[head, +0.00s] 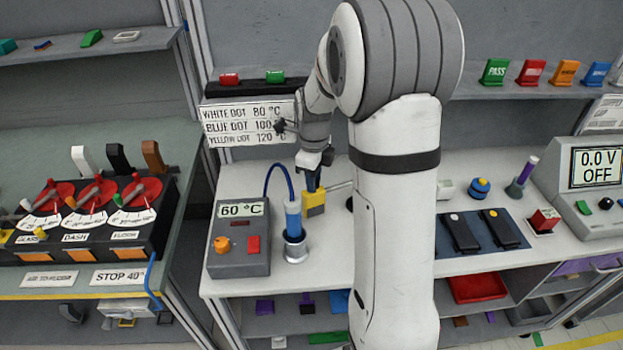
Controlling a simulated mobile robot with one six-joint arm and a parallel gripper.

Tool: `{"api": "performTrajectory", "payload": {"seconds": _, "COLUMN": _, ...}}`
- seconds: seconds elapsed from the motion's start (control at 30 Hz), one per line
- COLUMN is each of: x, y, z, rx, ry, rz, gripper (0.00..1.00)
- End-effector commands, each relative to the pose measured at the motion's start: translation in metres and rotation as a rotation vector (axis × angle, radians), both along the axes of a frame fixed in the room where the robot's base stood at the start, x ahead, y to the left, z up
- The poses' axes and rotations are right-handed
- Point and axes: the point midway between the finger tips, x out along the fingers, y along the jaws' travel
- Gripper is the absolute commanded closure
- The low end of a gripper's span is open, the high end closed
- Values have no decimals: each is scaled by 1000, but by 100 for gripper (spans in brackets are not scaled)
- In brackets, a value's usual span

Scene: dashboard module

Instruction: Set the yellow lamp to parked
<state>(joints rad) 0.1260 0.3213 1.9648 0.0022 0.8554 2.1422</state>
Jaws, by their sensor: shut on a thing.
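My gripper (314,163) points down over the white bench, just right of the blue-handled tool in its stand. It is shut on the dark blue upper part of a small yellow block (314,204). The block is upright, close to the bench top; I cannot tell whether it touches it. No lamp or parked mark can be told for certain; the yellow block is the clearest yellow thing near my gripper. My arm hides the middle of the bench.
A grey unit (238,262) reading 60 °C and a blue-handled tool (293,218) in a metal stand are just left. A dot-and-temperature sign (225,125) hangs behind. Dark devices (460,234), a purple-topped post (522,175) and a 0.0 V meter (597,167) stand right.

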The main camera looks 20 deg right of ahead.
Motion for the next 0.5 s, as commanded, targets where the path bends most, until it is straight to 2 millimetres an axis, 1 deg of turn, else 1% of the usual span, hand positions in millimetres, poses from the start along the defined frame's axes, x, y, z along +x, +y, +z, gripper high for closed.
{"api": "performTrajectory", "payload": {"seconds": 0.2, "x": -1, "y": -1, "z": -1, "rx": -2, "ry": 3, "rz": 0, "gripper": 100}}
{"api": "performTrajectory", "payload": {"seconds": 0.23, "x": -1, "y": -1, "z": -1, "rx": -2, "ry": 3, "rz": 0, "gripper": 73}}
{"api": "performTrajectory", "payload": {"seconds": 0.47, "x": -1, "y": -1, "z": -1, "rx": -2, "ry": 1, "rz": 1, "gripper": 54}}
{"api": "performTrajectory", "payload": {"seconds": 0.5, "x": 0, "y": -1, "z": 0, "rx": -2, "ry": 1, "rz": 1, "gripper": 53}}
